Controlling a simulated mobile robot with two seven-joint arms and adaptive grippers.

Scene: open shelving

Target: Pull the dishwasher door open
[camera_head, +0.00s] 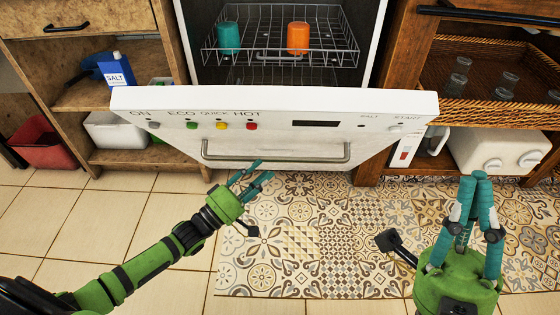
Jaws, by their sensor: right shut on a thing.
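The white dishwasher door (275,105) is partly open, its top edge tilted out toward me and the rack inside visible above it. A metal bar handle (276,158) runs across the door's front below the control panel. My right gripper (476,176) is off to the right, over the patterned mat and away from the door, pointing up the picture. Its fingertips are together, and no object shows between them.
A wire rack (340,55) inside holds a teal cup (229,38) and an orange cup (298,38). Open shelves flank the dishwasher, with a blue salt carton (117,72) at left and a wicker tray (525,115) with glasses at right. The patterned mat (310,240) before the door is clear.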

